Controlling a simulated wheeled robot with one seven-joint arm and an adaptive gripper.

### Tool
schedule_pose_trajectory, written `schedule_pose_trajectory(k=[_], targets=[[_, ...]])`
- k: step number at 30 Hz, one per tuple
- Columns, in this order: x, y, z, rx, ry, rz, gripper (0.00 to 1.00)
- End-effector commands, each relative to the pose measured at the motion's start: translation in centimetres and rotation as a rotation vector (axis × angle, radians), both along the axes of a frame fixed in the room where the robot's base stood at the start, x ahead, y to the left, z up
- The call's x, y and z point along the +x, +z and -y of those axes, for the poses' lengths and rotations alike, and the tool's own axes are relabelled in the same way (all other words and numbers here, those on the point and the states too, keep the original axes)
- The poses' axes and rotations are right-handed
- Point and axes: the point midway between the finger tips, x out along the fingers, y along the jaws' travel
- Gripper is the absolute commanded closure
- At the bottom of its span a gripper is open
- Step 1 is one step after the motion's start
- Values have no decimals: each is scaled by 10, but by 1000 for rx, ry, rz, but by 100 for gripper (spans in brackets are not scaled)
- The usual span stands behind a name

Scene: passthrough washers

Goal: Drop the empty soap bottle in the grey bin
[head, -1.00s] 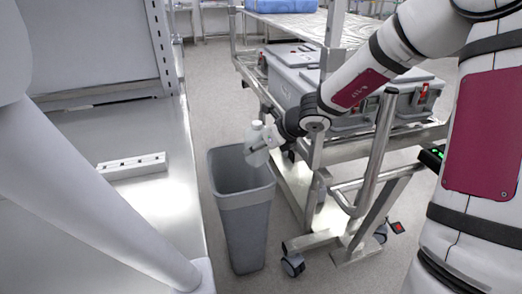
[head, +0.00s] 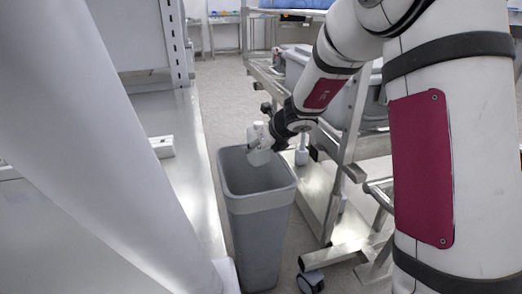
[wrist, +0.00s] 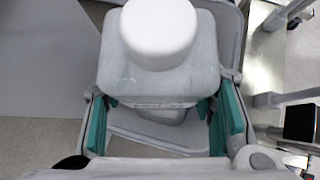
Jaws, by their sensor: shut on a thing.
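The soap bottle (head: 258,146) is pale grey-white with a white cap. My gripper (head: 270,143) is shut on it. In the head view the bottle appears over the far part of the mouth of the grey bin (head: 262,222), near the rim; its exact height above the rim is hard to judge. The bin is tall, tapered and open-topped, standing on the floor. In the wrist view the bottle (wrist: 160,75) sits between the teal finger pads, its cap toward the camera. The bottle's lower part is largely hidden there.
A metal bench (head: 190,165) runs close along the bin's left side. A wheeled metal cart (head: 325,205) stands close on the right, with a grey case (head: 372,108) on it. Floor is open behind the bin.

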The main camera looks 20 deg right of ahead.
Motion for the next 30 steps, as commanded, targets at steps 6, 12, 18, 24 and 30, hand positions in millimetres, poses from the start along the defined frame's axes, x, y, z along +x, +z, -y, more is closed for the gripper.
schedule_pose_trajectory(k=[6,12,18,24,30], targets=[[1,-15,0,0,-1,0,81],[1,-37,0,0,-1,0,81],[1,-58,0,-1,-1,0,81],[1,-80,0,0,-1,0,81],[0,-101,0,0,-1,0,81]])
